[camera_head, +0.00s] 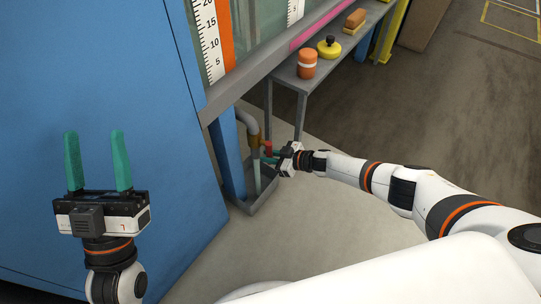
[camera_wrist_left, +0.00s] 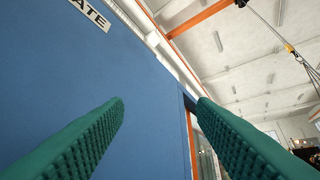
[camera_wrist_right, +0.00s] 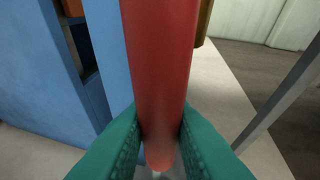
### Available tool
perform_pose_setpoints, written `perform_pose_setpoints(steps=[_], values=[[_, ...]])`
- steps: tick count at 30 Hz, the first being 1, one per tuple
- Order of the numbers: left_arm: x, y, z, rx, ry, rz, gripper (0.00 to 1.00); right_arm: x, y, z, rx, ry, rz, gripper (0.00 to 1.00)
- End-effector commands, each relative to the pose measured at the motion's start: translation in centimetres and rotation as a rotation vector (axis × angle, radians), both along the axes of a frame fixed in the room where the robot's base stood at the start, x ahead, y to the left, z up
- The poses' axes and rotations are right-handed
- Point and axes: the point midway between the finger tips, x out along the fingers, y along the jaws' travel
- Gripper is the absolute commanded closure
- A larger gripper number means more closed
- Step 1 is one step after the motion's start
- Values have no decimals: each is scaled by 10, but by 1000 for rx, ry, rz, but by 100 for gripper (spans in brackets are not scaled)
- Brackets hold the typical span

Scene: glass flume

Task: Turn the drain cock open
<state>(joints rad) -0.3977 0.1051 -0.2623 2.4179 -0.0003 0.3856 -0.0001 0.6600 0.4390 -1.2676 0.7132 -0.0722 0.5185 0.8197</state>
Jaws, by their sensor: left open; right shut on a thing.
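The drain cock (camera_head: 254,140) is a brass-coloured valve on a grey bent pipe (camera_head: 245,118) under the flume, with a red handle (camera_head: 267,147). My right gripper (camera_head: 268,157) is at this handle. In the right wrist view, the red handle (camera_wrist_right: 162,70) runs down the picture between the green fingers (camera_wrist_right: 160,145), which are shut on it. A pale vertical column (camera_head: 256,172) hangs below the cock; I cannot tell if it is pipe or water. My left gripper (camera_head: 95,160) is open and empty before the blue panel, and its fingers also show in the left wrist view (camera_wrist_left: 160,125).
A grey basin (camera_head: 265,203) stands on the floor below the cock. The blue panel (camera_head: 100,60) fills the left. A grey bench (camera_head: 330,66) behind holds an orange jar (camera_head: 307,64), a yellow item (camera_head: 329,48) and a brown block (camera_head: 355,18). The floor at right is clear.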

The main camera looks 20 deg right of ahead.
Motion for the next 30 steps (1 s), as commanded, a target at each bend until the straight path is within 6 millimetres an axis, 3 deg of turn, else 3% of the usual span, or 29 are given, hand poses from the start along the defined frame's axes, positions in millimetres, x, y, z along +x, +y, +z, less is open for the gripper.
perform_pose_setpoints(steps=[10, 11, 15, 25, 30], values=[[0, -1, 0, -2, -3, -1, 48, 0, 0, 0, 1, 1, -2, 100], [0, -1, 0, -2, -3, -1, 48, 0, 0, 0, 1, 1, -2, 77], [0, -1, 0, -1, 0, -1, 48, 0, 0, 0, 0, 0, -1, 59], [1, -1, 0, 1, 9, -2, 48, -1, -1, 1, 1, 1, 0, 59], [16, -1, -13, 36, 134, 10, 48, -7, -8, 5, 0, 2, -1, 59]])
